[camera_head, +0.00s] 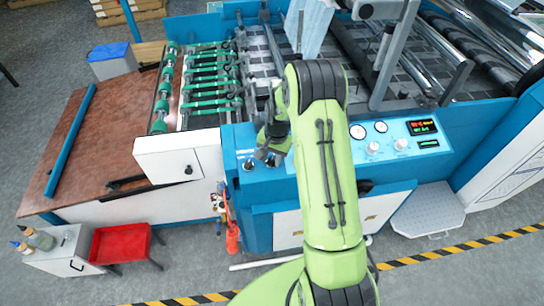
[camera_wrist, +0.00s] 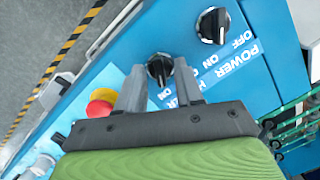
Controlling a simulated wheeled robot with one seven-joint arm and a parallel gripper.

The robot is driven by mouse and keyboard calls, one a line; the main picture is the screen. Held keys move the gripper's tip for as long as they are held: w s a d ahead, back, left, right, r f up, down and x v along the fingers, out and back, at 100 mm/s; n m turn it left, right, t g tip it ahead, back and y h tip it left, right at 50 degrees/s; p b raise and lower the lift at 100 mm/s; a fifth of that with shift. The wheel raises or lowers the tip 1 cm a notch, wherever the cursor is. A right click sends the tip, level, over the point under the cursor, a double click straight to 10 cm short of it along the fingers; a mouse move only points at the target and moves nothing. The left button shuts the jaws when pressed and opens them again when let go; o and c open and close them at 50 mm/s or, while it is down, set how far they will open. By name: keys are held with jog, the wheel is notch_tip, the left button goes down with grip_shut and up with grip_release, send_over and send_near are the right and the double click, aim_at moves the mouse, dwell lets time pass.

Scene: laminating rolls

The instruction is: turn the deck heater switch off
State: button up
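The wrist view shows a black rotary knob (camera_wrist: 160,69) on the blue panel, between my gripper's two grey fingertips (camera_wrist: 160,83). The fingers are apart, one on each side of the knob; whether they touch it is unclear. Its label is mostly hidden by the right finger, with "ON" legible, so I cannot confirm it is the deck heater switch. A second black knob (camera_wrist: 212,26) beside it is marked POWER, OFF and ON. In the head view my gripper (camera_head: 266,152) is low over the left end of the blue control panel (camera_head: 300,183).
A red button on a yellow base (camera_wrist: 101,102) sits just left of the fingers in the wrist view. In the head view a red-digit display (camera_head: 422,127) and dials are on the panel's right. Green rollers (camera_head: 208,82) lie behind, and a white box (camera_head: 180,160) stands left.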

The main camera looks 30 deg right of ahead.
grip_shut()
jog(key=shift+n, duration=0.3)
jog(key=n+b, duration=0.1)
jog(key=n, duration=0.1)
jog(key=n+b, duration=0.1)
jog(key=n, duration=0.2)
jog(key=shift+a+f+g+h+b, duration=0.1)
jog(key=shift+f+g+h+b, duration=0.05)
jog(key=shift+g+h+b, duration=0.2)
jog(key=n+b, duration=0.1)
jog(key=n, duration=0.2)
jog(key=n+h, duration=0.1)
jog(key=n, duration=0.2)
jog(key=shift+s+a+b, duration=0.1)
jog(key=shift+s+b, duration=0.1)
jog(key=shift+b, duration=0.15)
jog(key=shift+o, duration=0.3)
grip_release()
jog(key=shift+w, duration=0.15)
